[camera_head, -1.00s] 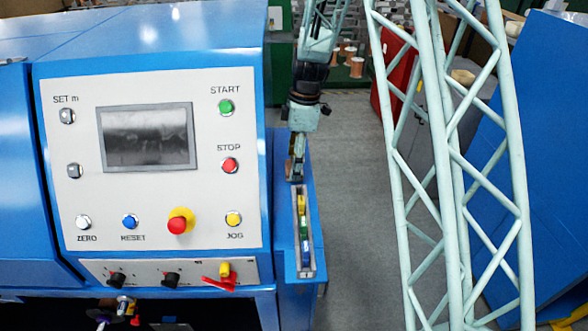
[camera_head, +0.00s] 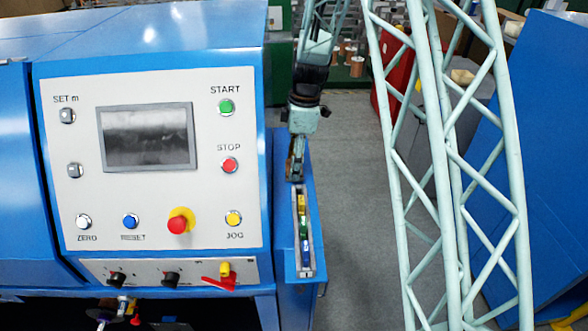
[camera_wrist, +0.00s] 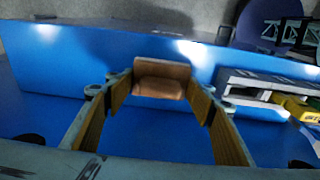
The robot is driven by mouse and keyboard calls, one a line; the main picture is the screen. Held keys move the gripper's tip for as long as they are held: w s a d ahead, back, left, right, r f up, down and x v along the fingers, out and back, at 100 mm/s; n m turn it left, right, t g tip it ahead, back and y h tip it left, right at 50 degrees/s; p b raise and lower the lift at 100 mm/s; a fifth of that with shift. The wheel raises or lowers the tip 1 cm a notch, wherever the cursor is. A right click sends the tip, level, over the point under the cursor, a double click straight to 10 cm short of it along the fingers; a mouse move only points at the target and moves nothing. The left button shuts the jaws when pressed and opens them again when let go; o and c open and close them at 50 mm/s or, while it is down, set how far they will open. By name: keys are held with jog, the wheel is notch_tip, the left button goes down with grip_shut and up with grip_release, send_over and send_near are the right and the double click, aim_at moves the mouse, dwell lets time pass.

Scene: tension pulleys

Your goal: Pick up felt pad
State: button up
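A small brown block (camera_wrist: 160,80), which looks like the felt pad, stands on the blue surface in the wrist view. My gripper (camera_wrist: 160,92) is open, with its two tan-lined fingers on either side of the block's near end. I cannot tell whether the fingertips touch it. In the head view my gripper (camera_head: 295,172) points down at the blue side shelf, just behind the narrow tray. The pad cannot be told apart from the fingers there.
A narrow tray (camera_head: 313,268) with yellow, green and blue pieces sits on the side shelf (camera_head: 285,235); its end also shows in the wrist view (camera_wrist: 238,80). The blue machine's control panel (camera_head: 150,160) stands close on the left. Grey floor (camera_head: 360,220) is to the right.

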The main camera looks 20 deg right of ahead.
jog(key=shift+r, duration=0.15)
jog(key=shift+c, duration=0.3)
jog(key=shift+r, duration=4.85)
jog(key=shift+o, duration=0.7)
jog(key=shift+d, duration=0.15)
jog(key=shift+c, duration=0.4)
jog(key=s+d+r+m+h+b, duration=0.15)
jog(key=s+d+r+m, duration=0.35)
jog(key=d, duration=0.8)
jog(key=d+r+m+t+b, duration=0.1)
jog(key=d+r+m+b, duration=0.15)
jog(key=d+m, duration=0.65)
jog(key=s+d+r+m+b, duration=0.3)
jog(key=d, duration=1.3)
jog(key=s+d+r+m+b, duration=0.1)
jog(key=s+d+r+m, duration=0.4)
jog(key=s+d, duration=0.3)
jog(key=d+m, duration=0.1)
jog(key=d, duration=0.2)
jog(key=shift+m+h+b, duration=0.3)
jog(key=shift+h, duration=0.05)
jog(key=shift+w, duration=0.15)
